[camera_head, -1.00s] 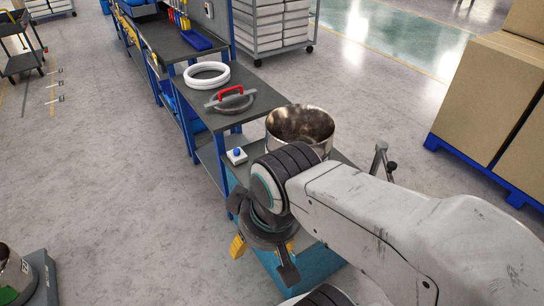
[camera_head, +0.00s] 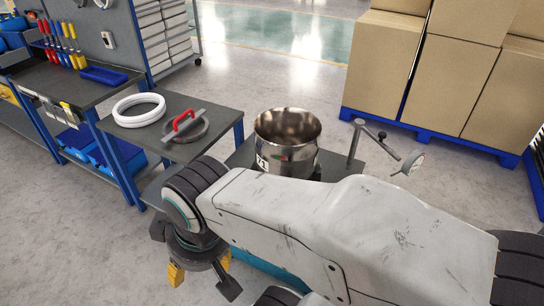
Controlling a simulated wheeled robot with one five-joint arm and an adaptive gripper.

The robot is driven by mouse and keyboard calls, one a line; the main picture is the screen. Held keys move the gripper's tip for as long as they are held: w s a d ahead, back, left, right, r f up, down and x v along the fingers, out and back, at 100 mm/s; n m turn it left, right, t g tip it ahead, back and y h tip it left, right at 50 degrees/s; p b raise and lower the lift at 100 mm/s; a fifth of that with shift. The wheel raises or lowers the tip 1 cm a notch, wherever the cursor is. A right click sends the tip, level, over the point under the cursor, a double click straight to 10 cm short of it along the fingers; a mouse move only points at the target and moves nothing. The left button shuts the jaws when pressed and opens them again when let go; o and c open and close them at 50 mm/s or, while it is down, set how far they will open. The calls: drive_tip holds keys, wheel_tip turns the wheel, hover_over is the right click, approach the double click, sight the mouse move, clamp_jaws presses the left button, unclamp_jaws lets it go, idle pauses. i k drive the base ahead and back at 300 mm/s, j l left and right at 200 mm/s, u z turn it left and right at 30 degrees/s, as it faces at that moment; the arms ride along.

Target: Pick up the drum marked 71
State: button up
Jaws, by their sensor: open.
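The drum marked 71 (camera_head: 286,150) is a shiny, open-topped metal drum, upright on a dark cart top behind my arm. Its label shows at its lower left, partly cut off by my arm, which also hides the drum's base. My gripper (camera_head: 202,281) hangs at the lower left of the picture with yellow-tipped fingers, open and empty. It is apart from the drum, to its left and nearer to the camera.
A dark side table (camera_head: 213,117) left of the drum holds white rings (camera_head: 138,110) and a lid with a red handle (camera_head: 184,123). A gauge on a bent metal pipe (camera_head: 355,140) stands right of the drum. Stacked boxes (camera_head: 383,75) rise behind. Floor at lower left is clear.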

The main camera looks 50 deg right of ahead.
sight(287, 139)
drive_tip(key=i+z, duration=0.2)
drive_tip(key=i, duration=0.4)
drive_tip(key=i+l+z, duration=0.1)
drive_tip(key=l, duration=0.25)
drive_tip(key=i, duration=0.1)
